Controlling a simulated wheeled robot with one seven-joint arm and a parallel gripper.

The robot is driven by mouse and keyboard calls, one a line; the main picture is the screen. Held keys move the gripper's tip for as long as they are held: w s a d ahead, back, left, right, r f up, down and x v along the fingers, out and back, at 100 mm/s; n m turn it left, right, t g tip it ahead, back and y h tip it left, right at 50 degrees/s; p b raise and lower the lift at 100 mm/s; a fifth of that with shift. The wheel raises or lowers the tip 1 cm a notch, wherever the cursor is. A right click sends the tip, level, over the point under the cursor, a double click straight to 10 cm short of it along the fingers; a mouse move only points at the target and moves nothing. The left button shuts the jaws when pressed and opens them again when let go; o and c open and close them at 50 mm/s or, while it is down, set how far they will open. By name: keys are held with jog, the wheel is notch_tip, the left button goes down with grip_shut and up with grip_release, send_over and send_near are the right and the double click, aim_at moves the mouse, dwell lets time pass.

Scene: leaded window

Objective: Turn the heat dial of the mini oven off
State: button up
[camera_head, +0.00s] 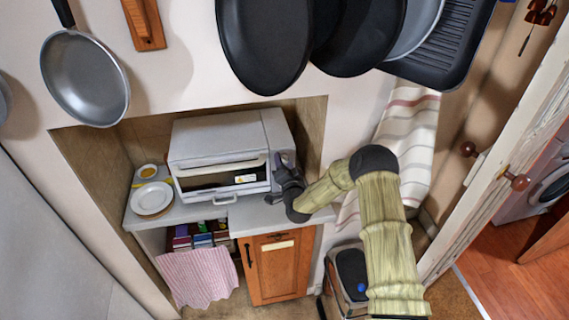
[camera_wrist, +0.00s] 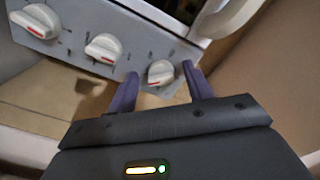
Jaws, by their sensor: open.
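The white mini oven (camera_head: 215,136) sits in the wall niche in the head view, its front window and handle facing out. Its control panel (camera_wrist: 72,27) fills the upper left of the wrist view. Three white dials with red marks show there: a left dial (camera_wrist: 36,21), a middle dial (camera_wrist: 104,48) and a right dial (camera_wrist: 159,72). I cannot read which one is the heat dial. My gripper (camera_wrist: 160,69) is open, its two purple fingers on either side of the right dial; contact is unclear. In the head view my gripper (camera_head: 284,172) is at the oven's right front and hides the dials.
A white plate (camera_head: 151,199) and a small yellow-and-white dish (camera_head: 147,171) stand left of the oven on the grey counter (camera_head: 265,217). Several pans hang above, including a black pan (camera_head: 262,45). A striped towel (camera_head: 408,130) hangs right of the niche, near my arm.

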jog(key=c, duration=1)
jog(key=shift+o, duration=0.2)
jog(key=shift+b, duration=0.45)
jog(key=n+b, duration=0.8)
jog(key=b, duration=0.2)
jog(key=n+b, duration=0.9)
jog(key=b, duration=0.1)
jog(key=n+b, duration=0.8)
jog(key=b, duration=0.2)
jog(key=shift+d+f+n, duration=0.1)
jog(key=shift+d+n, duration=0.15)
jog(key=shift+n, duration=0.05)
jog(key=shift+r+n+b, duration=0.2)
jog(key=shift+n+b, duration=0.8)
jog(key=shift+n, duration=0.2)
